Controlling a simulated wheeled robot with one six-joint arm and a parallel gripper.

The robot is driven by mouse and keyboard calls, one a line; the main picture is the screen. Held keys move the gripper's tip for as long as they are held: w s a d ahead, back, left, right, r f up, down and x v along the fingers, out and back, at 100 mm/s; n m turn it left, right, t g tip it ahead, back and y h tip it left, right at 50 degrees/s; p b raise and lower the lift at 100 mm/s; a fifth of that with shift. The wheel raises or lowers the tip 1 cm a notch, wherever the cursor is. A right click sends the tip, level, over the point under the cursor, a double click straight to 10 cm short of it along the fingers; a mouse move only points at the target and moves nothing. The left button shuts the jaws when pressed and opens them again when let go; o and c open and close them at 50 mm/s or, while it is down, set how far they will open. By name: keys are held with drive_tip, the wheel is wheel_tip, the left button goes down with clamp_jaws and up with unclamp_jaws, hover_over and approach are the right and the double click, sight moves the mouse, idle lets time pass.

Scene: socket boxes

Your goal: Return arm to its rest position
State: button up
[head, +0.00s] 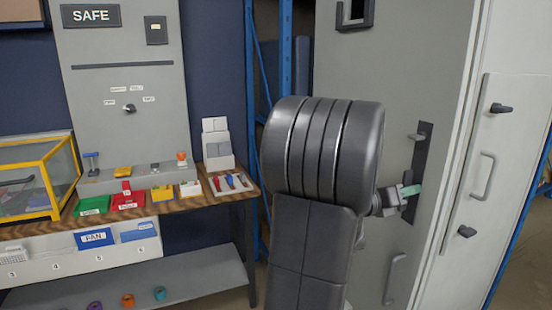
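My arm (320,150) stands in the middle of the head view, its large dark grey links in front of the tall grey cabinet (380,75). What looks like my gripper (404,195) shows small at the right edge of the arm, in front of a dark latch plate (422,155) on the cabinet. A light green patch shows at its tip. My arm hides part of this end. I cannot tell whether the fingers are open or shut, or whether they touch the plate.
A wooden bench (160,208) at the left holds green, red and yellow bins, a yellow-framed clear box (40,180) and a panel marked SAFE (125,90). Door handles (488,175) stick out from the cabinet. A blue post (286,50) stands behind my arm.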

drive_tip(key=n+p, duration=0.3)
drive_tip(key=shift+r, duration=0.15)
drive_tip(key=shift+p, duration=0.55)
drive_tip(key=shift+f+n, duration=0.2)
drive_tip(key=shift+n, duration=0.1)
